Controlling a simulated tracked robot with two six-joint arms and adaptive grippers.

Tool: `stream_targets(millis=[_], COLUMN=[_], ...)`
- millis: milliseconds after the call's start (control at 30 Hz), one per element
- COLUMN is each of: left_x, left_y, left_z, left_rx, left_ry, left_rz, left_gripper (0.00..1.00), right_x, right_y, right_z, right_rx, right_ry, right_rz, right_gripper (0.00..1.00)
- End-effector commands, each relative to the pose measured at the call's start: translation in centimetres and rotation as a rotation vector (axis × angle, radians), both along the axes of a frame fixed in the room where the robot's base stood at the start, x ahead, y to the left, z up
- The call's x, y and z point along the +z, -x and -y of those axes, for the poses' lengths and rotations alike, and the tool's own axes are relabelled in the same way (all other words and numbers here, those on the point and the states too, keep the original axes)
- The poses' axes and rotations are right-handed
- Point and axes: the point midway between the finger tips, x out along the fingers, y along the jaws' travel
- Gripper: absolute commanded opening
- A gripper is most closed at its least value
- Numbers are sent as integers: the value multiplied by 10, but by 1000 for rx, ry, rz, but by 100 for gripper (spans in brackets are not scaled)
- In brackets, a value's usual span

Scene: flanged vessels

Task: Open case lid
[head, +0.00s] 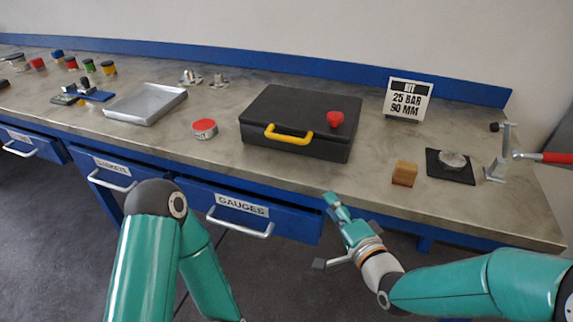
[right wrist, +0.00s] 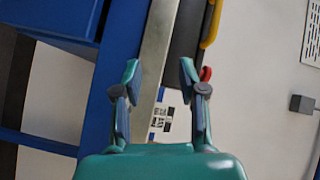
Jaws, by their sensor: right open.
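The black case (head: 295,122) lies flat on the bench with its lid down. A yellow handle (head: 288,136) is on its front side, and a red knob (head: 335,119) sits at its right front. My right gripper (head: 332,204) is open and empty, in front of the bench edge, below and to the right of the case. In the right wrist view its two fingers (right wrist: 160,75) are apart, with part of the yellow handle (right wrist: 211,25) and the red knob (right wrist: 206,73) beyond the right finger. My left arm shows in the head view, but its gripper does not.
A wooden block (head: 404,173), a dark pad with a round metal part (head: 452,161) and a crank stand (head: 501,155) are on the right. A sign (head: 407,99) stands behind. A red-topped tin (head: 204,128) and a metal tray (head: 146,104) are left. The gauges drawer (head: 250,211) sits below.

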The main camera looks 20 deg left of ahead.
Motion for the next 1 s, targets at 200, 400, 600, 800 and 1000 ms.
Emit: stream_targets(millis=[200, 400, 600, 800, 1000], left_x=[-27, -21, -15, -9, -3], left_y=[0, 0, 0, 0, 0], left_z=[0, 0, 0, 0, 0], left_rx=[0, -1, 0, 0, 0], left_ry=[0, 0, 0, 0, 0], left_rz=[1, 1, 1, 1, 1], left_gripper=[67, 67, 67, 67, 67], right_x=[52, 61, 66, 71, 76], right_y=[8, -5, -32, -63, -88], right_z=[-35, -50, -76, -105, -130], right_rx=[83, 89, 88, 87, 87], right_ry=[-228, -243, -242, -239, -240], right_rz=[91, 93, 91, 91, 90], right_gripper=[41, 41, 41, 41, 41])
